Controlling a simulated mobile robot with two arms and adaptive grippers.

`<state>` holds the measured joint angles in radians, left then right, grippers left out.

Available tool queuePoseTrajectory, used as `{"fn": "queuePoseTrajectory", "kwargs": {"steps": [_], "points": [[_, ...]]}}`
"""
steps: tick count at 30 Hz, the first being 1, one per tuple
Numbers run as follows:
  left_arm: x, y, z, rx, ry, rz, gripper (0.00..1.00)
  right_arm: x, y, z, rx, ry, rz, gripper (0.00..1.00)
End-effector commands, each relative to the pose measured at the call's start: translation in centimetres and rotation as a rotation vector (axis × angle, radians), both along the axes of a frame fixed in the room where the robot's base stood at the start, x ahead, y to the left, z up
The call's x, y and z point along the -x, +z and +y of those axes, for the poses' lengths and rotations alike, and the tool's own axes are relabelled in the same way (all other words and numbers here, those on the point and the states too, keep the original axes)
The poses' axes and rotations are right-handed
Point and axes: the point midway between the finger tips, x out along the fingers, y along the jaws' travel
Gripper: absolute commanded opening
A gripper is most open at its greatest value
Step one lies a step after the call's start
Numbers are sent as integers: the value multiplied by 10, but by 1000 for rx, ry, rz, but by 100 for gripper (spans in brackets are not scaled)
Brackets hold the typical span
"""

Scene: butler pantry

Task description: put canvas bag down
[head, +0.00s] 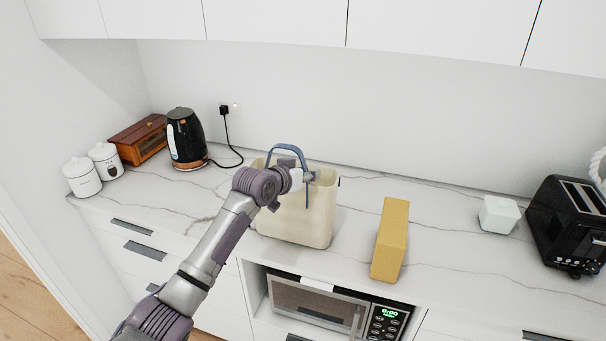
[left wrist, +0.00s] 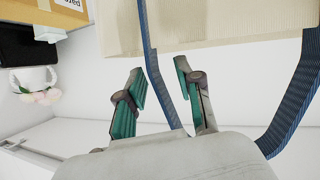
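The cream canvas bag (head: 310,220) stands upright on the marble counter, near its front edge and above the microwave. Its blue strap handles (head: 287,149) rise above its open top. My left gripper (head: 305,178) is at the top of the bag, beside the handles. In the left wrist view the bag (left wrist: 230,22) fills the upper part. There the left gripper's fingers (left wrist: 158,68) are apart, with a blue strap (left wrist: 154,62) passing between them and visible gaps beside it. My right gripper is not in view.
A tan box (head: 391,240) stands right of the bag, with a small white container (head: 499,214) and a black toaster (head: 568,225) further right. A black kettle (head: 185,138), wooden box (head: 139,139) and white canisters (head: 82,177) stand left. Counter behind the tan box is clear.

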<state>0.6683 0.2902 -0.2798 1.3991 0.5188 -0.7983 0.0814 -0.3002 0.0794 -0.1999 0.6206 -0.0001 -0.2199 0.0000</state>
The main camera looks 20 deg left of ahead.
Motion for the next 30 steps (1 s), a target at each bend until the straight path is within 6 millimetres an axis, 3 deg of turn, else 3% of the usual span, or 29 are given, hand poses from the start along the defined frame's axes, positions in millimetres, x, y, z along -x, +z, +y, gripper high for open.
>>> {"fn": "queuePoseTrajectory", "kwargs": {"steps": [5,21,30], "points": [[11,5,4,0,0,-2,35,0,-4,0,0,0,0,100],[96,42,30,0,0,-2,35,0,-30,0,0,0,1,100],[106,48,33,0,0,-1,35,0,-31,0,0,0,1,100]]}}
